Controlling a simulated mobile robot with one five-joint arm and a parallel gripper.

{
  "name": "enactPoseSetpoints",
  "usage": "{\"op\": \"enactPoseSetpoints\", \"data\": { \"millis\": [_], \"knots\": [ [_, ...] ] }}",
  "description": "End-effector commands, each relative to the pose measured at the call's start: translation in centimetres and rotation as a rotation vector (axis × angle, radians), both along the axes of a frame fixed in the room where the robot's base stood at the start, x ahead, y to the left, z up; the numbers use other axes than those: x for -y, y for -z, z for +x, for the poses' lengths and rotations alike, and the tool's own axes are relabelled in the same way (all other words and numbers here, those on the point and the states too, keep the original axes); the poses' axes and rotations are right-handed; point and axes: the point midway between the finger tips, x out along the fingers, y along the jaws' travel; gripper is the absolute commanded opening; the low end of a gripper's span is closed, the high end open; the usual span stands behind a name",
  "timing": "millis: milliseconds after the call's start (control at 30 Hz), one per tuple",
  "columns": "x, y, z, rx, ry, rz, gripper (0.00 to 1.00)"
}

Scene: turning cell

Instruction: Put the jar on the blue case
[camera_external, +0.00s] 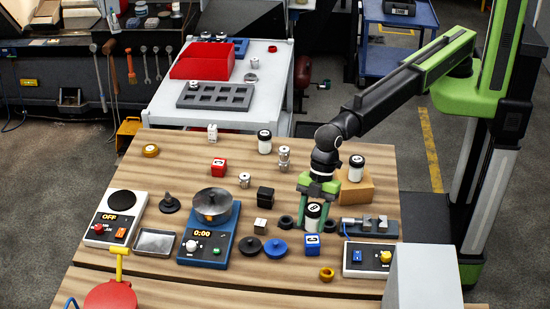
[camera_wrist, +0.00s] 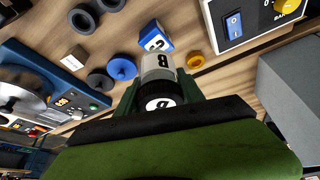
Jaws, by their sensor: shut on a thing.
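My gripper (camera_external: 316,205) is shut on a white jar (camera_external: 311,224) with a black lid and a number on it. In the wrist view the jar (camera_wrist: 158,68) sits between my gripper's fingers (camera_wrist: 160,90). The blue case (camera_external: 312,246), a small blue block with a white lettered face, is on the wooden table just in front of the jar. In the wrist view the blue case (camera_wrist: 155,36) appears just beyond the jar's lower end. I cannot tell whether the jar touches the table or the case.
A blue disc (camera_external: 275,248) and a black disc (camera_external: 249,247) lie left of the case. Black rings (camera_external: 287,221) lie beside the jar. A switch box (camera_external: 368,259) stands right. Another jar (camera_external: 356,168) stands on a cardboard box (camera_external: 354,191). A blue scale (camera_external: 207,249) stands left.

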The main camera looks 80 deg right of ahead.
Motion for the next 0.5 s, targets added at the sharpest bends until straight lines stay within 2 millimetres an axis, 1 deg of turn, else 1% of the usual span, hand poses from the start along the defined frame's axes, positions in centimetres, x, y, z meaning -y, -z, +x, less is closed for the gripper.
{"op": "enactPoseSetpoints", "data": {
  "millis": [67, 167, 233, 400, 500],
  "knots": [
    [-0.5, 0.4, -0.2, 0.000, 0.000, 0.000, 0.01],
    [-0.5, 0.3, -0.2, 0.000, 0.001, 0.000, 0.01],
    [-0.5, 0.7, -0.2, 0.000, 0.001, 0.000, 0.01],
    [-0.5, 3.8, -0.2, 0.000, 0.001, 0.001, 0.01],
    [-0.5, 4.7, -0.2, 0.000, 0.001, 0.001, 0.01]
  ]
}}
